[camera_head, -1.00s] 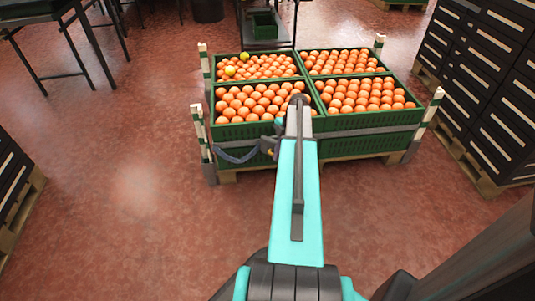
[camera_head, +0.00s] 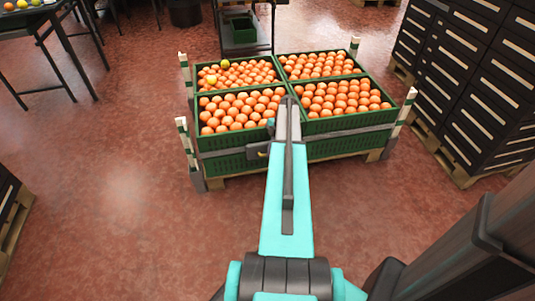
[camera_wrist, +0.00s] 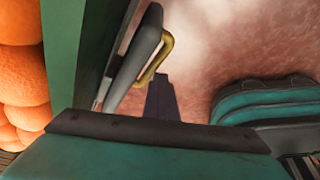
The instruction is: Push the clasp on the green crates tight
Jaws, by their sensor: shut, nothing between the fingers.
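The green crates (camera_head: 225,161), filled with oranges, stand together with a grey strap (camera_head: 225,148) around them. The clasp (camera_head: 263,153) shows as a small dark and yellowish piece on the front side, just left of my arm. In the wrist view the clasp (camera_wrist: 140,55) is a grey lever with a yellow loop, tilted out from the green crate wall (camera_wrist: 62,60). My gripper (camera_head: 271,124) is shut and empty near the front of the crates, mostly hidden behind my arm. I cannot tell whether it touches the clasp.
The crates sit on a wooden pallet (camera_head: 235,182) between striped corner posts (camera_head: 186,140). Black stacked crates (camera_head: 470,90) stand at the right. A table (camera_head: 45,20) with fruit is at the far left. The red floor in front and left is clear.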

